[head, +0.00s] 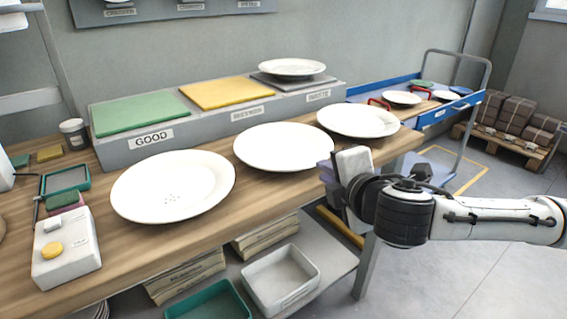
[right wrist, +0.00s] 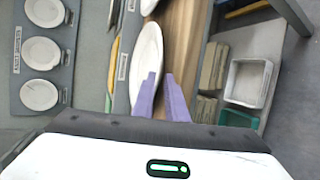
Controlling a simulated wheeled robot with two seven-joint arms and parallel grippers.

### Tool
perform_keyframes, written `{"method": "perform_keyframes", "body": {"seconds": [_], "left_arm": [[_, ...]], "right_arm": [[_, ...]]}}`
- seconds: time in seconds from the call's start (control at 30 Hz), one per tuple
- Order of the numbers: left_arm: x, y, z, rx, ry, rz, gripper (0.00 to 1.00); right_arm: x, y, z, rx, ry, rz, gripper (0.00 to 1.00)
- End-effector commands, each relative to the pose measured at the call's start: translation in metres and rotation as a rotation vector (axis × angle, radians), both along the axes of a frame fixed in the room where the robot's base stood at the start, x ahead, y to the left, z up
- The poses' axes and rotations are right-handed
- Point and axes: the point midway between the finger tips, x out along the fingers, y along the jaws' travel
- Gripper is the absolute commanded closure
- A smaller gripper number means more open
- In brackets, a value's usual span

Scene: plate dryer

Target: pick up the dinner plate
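Three white plates lie along the wooden table in the head view: a left plate (head: 173,186) with small specks, a middle plate (head: 283,147) and a right plate (head: 358,120). I cannot tell which is the dinner plate. My right gripper (head: 326,178) is at the table's front edge, near the middle and right plates, its purple fingers partly hidden by its body. In the right wrist view the fingers (right wrist: 163,98) stand apart with nothing between them. My left gripper is not in view.
Behind the plates stands a grey stand (head: 220,127) with green, yellow and grey pads; another plate (head: 291,67) lies on the grey pad. A white switch box (head: 66,262) is at left. Bins (head: 280,281) sit on a shelf below. A blue cart (head: 440,112) stands at right.

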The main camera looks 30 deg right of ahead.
Motion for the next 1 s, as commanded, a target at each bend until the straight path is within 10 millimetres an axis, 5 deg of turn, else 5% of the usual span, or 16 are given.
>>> {"method": "perform_keyframes", "body": {"seconds": [0.13,0.73,1.0], "left_arm": [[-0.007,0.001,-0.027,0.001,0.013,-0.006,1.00],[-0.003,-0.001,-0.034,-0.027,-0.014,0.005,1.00],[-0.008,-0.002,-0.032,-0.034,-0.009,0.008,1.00]], "right_arm": [[0.005,-0.001,-0.007,0.002,-0.006,0.005,0.88],[0.067,-0.025,-0.027,0.006,-0.002,0.004,0.88],[0.073,-0.027,-0.027,0.002,0.000,0.006,0.88]]}}
